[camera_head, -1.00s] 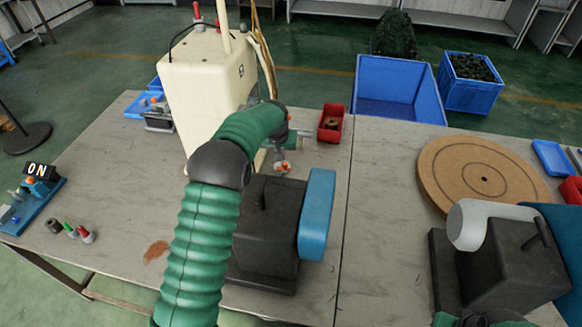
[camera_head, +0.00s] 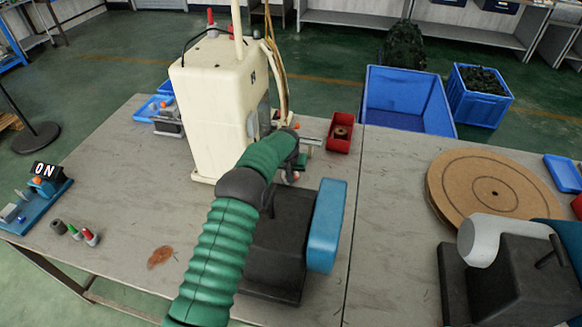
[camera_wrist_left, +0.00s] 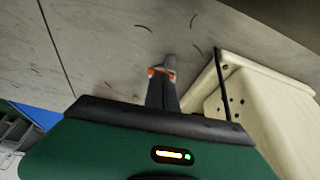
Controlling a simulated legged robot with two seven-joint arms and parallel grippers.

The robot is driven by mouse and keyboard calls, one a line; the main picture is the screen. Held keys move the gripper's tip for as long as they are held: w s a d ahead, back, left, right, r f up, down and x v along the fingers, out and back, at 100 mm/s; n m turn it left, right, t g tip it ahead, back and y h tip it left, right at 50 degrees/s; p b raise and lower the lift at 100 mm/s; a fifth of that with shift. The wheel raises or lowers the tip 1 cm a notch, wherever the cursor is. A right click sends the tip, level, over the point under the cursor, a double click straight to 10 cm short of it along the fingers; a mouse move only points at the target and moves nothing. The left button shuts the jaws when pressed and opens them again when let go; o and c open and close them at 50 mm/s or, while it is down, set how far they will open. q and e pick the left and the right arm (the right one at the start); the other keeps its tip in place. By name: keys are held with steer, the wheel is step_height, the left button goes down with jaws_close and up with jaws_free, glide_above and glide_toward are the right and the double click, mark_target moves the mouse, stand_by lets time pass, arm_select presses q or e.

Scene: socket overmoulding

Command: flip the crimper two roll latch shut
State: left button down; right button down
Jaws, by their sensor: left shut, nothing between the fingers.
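My left gripper (camera_wrist_left: 165,72) shows in the left wrist view with its fingers together and nothing between them, in front of the grey table. In the head view the left gripper (camera_head: 296,176) is small and partly hidden by my green wrist, just behind the black block (camera_head: 280,235) with a blue rounded bar (camera_head: 327,225). A second black block (camera_head: 515,280) with a white rounded end (camera_head: 482,240) stands at the right. No marking tells which is crimper two, and I cannot make out a roll latch. My right gripper is out of view.
The tall cream machine (camera_head: 212,110) stands close beside my left wrist and at the right of the wrist view (camera_wrist_left: 265,115). A red bin (camera_head: 340,132) is behind the gripper. A round brown board (camera_head: 480,185) lies at right.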

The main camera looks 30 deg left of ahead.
mark_target(297, 178)
arm_select(q)
steer(key=shift+w+d+f, duration=0.25)
steer(key=shift+w+f, duration=0.05)
steer(key=shift+f, duration=0.4)
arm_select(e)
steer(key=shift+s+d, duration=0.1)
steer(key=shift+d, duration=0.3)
